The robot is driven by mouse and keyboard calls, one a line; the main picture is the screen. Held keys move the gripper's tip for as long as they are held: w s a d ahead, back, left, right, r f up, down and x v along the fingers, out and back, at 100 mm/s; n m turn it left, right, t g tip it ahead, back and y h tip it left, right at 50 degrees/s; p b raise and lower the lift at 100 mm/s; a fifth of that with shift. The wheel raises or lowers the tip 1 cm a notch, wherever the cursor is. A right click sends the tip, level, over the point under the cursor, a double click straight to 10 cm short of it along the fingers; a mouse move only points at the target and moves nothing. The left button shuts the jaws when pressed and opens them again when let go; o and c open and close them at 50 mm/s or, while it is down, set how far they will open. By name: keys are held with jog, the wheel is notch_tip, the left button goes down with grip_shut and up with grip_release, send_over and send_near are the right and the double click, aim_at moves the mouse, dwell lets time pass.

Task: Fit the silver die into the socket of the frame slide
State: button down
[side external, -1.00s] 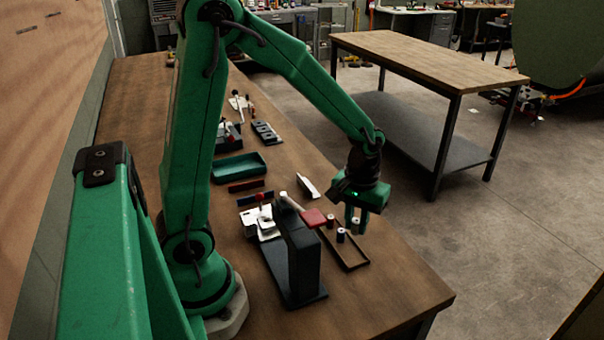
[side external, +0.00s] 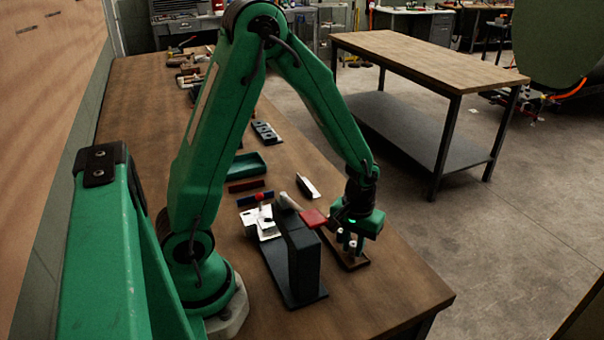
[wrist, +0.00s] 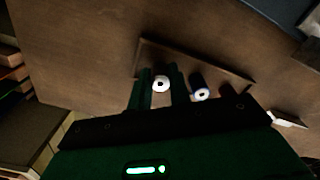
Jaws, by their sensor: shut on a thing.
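The silver die (wrist: 160,84) shows in the wrist view as a pale ring with a dark centre, between the two fingers of my gripper (wrist: 160,92). My gripper (side external: 347,243) is shut on this die, low over the brown tray (side external: 357,264); I cannot tell whether the die touches the tray. A dark-sided die with a pale top (wrist: 199,92) stands beside it to the right in the wrist view.
A white fixture with a red knob (side external: 262,222) is left of the frame. A green tray (side external: 246,166) and a white angled strip (side external: 307,187) lie farther back. The bench (side external: 390,295) is clear at the front right, up to its edge.

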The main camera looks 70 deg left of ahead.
aim_at(353, 244)
jog(key=shift+f, duration=0.2)
jog(key=c, duration=1.3)
grip_release()
jog(key=shift+r, duration=3.8)
jog(key=shift+r, duration=0.15)
